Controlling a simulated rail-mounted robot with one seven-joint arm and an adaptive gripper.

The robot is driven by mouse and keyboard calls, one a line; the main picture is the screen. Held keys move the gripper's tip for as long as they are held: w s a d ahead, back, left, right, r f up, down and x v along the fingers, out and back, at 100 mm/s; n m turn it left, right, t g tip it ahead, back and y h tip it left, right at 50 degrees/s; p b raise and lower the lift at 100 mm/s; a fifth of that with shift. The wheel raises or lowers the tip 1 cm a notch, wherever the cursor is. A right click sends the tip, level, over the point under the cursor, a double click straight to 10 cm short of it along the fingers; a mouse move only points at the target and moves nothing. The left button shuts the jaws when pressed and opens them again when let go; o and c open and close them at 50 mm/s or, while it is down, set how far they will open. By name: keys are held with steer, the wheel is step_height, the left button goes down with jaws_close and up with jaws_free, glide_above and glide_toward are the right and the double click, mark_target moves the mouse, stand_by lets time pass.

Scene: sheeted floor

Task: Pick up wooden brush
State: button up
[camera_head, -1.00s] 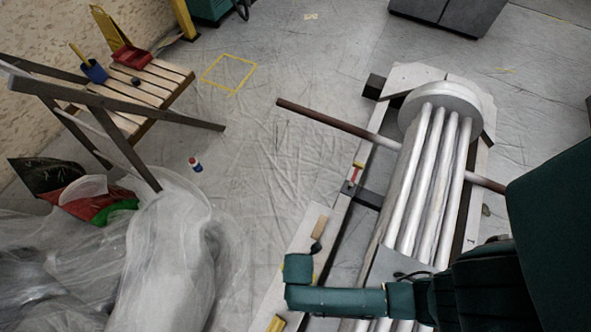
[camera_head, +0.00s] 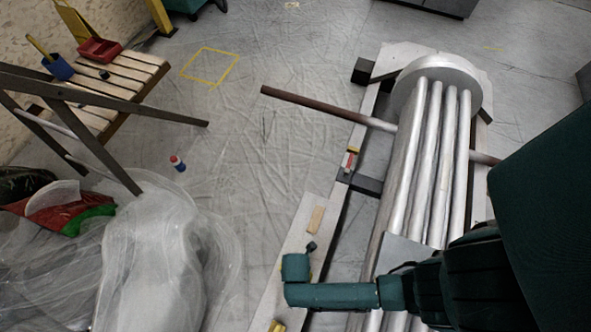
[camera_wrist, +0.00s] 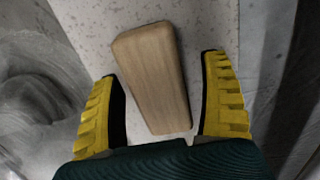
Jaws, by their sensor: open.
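The wooden brush shows as a pale brown, rounded wooden block (camera_wrist: 155,80) in the wrist view. It lies on a speckled light surface, and no bristles show. My gripper (camera_wrist: 161,72) is open, with one yellow-ribbed finger on each side of the block. Gaps show between the block and both fingers, and I cannot tell the height of the fingers above the surface. In the head view the wooden piece (camera_head: 316,220) lies on a pale beam, just beyond the teal end of my arm. My fingers are mostly hidden there.
A metal tube bundle (camera_head: 430,160) stands right of the beam (camera_head: 290,260), with a brown rod (camera_head: 310,103) sticking out left. Plastic sheeting (camera_head: 150,260) and a wooden chair (camera_head: 125,80) are left.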

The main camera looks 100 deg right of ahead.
steer(key=c, duration=1.3)
step_height(320, 180, up, 10)
steer(key=p, duration=0.7)
steer(key=shift+r, duration=0.1)
steer(key=o, duration=0.5)
steer(key=shift+c, duration=0.2)
steer(key=c, duration=0.3)
